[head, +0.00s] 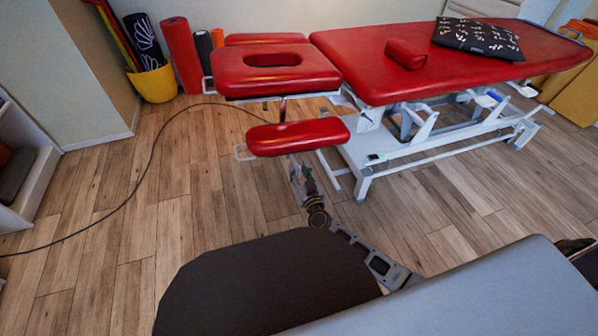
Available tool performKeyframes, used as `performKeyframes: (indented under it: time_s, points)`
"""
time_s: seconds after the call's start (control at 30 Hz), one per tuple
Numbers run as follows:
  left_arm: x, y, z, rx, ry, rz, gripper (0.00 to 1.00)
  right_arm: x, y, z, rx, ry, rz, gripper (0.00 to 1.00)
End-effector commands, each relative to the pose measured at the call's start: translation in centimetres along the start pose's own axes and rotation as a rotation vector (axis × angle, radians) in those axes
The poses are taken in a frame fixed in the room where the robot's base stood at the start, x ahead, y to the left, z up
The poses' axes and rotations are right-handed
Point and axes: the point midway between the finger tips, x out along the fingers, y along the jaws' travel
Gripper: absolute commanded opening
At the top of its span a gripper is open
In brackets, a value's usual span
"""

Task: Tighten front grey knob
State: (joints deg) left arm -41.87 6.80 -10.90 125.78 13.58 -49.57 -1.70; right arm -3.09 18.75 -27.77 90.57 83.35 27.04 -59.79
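The red treatment table (350,50) has a headrest (257,84) with a face hole and a lower red armrest (318,131) in front of it. I cannot make out the front grey knob; the armrest may hide it. My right arm reaches from the lower right up to the armrest's underside. My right gripper (295,167) is just below the armrest's near edge, small and partly hidden by it. I cannot see whether its fingers are open or touch anything. My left gripper is not in view.
A black cable (143,172) curves over the wooden floor at left. A yellow basket (154,84) and a red roll (182,55) stand at the back wall. A patterned black cushion (478,39) and a small red bolster (406,54) lie on the table. The left floor is mostly clear.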

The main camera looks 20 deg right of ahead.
Motion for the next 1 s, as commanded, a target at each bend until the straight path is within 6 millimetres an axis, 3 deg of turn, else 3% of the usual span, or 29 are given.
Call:
performKeyframes:
  time_s: [0.03, 0.3, 1.0]
  points:
    - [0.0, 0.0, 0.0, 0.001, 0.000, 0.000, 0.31, 0.0, 0.0, 0.0, 0.000, 0.000, 0.000, 0.32]
    - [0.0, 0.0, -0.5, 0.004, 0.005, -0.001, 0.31, 0.0, 0.0, 0.0, 0.000, 0.000, 0.000, 0.00]
    - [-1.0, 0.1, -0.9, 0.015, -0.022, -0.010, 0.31, -0.1, 0.0, -0.1, 0.116, -0.001, 0.000, 0.00]
